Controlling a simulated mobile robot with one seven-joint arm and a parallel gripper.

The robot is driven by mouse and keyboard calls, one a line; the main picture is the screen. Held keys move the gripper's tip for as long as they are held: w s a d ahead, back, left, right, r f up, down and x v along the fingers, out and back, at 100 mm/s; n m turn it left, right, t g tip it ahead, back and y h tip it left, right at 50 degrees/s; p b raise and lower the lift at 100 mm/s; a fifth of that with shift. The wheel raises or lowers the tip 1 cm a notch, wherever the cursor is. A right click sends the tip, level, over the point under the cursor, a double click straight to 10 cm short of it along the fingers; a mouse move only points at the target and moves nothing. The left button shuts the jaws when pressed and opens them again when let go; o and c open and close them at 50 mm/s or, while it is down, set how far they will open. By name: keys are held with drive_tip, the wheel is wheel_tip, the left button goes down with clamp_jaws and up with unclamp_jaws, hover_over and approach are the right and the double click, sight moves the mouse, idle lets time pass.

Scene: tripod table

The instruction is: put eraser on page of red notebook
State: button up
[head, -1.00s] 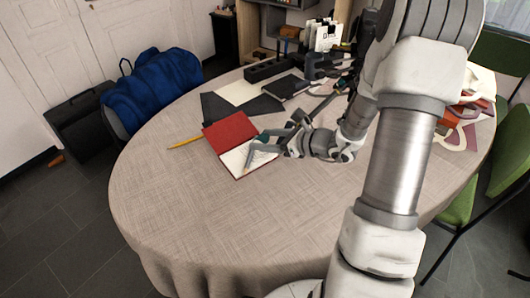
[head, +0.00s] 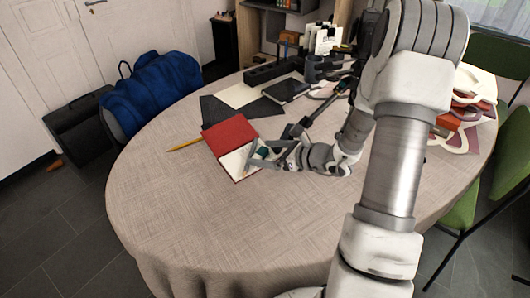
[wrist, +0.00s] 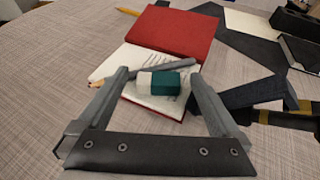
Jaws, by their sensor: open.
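The red notebook (wrist: 178,31) lies open on the table, its red cover at the back and its white page with dark writing (wrist: 128,60) toward my gripper. It also shows in the head view (head: 230,132). The white-and-teal eraser (wrist: 160,83) is over the page, between my gripper's fingers, with a gap on each side. I cannot tell whether it rests flat on the page. My gripper (wrist: 158,76) is open around it. In the head view my gripper (head: 252,158) is low over the page and partly hides it.
A grey pen-like stick (wrist: 166,69) crosses the page just behind the eraser. A yellow pencil (head: 186,145) lies left of the notebook. Dark sheets (head: 228,110), a black book (head: 286,89) and an organizer stand behind. The table's front left is clear.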

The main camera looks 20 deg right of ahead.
drive_tip(key=shift+s+d+r, duration=0.1)
drive_tip(key=shift+d+r, duration=0.05)
drive_tip(key=p+v, duration=0.3)
drive_tip(key=v, duration=0.8)
drive_tip(key=shift+s+d, duration=0.15)
drive_tip(key=shift+s, duration=0.15)
